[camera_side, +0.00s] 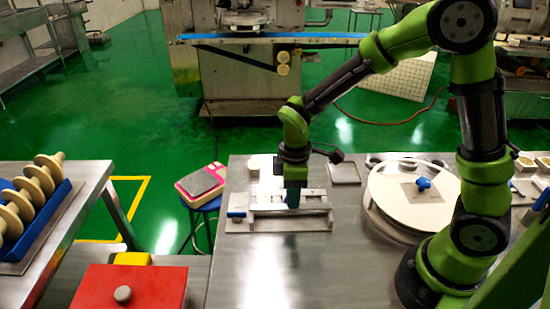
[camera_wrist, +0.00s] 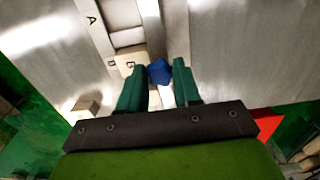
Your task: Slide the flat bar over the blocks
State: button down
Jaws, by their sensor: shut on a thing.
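My gripper (camera_side: 292,206) is low over the long metal fixture (camera_side: 275,228) on the steel table in the side view. In the wrist view its teal fingers (camera_wrist: 160,76) are close together at a small blue piece (camera_wrist: 159,72), apparently the flat bar's handle, and shut on it. The bar itself is mostly hidden by the fingers. A pale block (camera_wrist: 128,62) marked B sits beside the blue piece. The letters A and B mark the rail (camera_wrist: 98,30) along the fixture. Another blue part (camera_side: 237,213) is at the fixture's left end.
A round white plate (camera_side: 400,215) with a blue knob (camera_side: 424,183) is to the right. A flat square plate (camera_side: 344,173) lies behind the fixture. A red box (camera_side: 130,285) stands front left. The steel table (camera_side: 300,280) is clear in front of the fixture.

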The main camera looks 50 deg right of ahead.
jog(key=shift+w+d, duration=0.75)
jog(key=shift+w, duration=0.05)
jog(key=c, duration=0.8)
grip_release()
jog(key=shift+s, duration=0.1)
notch_tip(320, 180, up, 17)
jog(key=s+m+t, duration=0.2)
jog(key=s+m, duration=0.2)
jog(key=s+r+m+t+y, duration=0.1)
jog(key=s+m+t, duration=0.1)
jog(key=s+m, duration=0.2)
jog(key=s+m+t+y, duration=0.1)
jog(key=s+m+t, duration=0.2)
jog(key=s+m, duration=0.1)
jog(key=shift+s+d+r+m, duration=0.2)
jog(key=shift+s+d+m, duration=0.2)
jog(key=shift+m, duration=0.1)
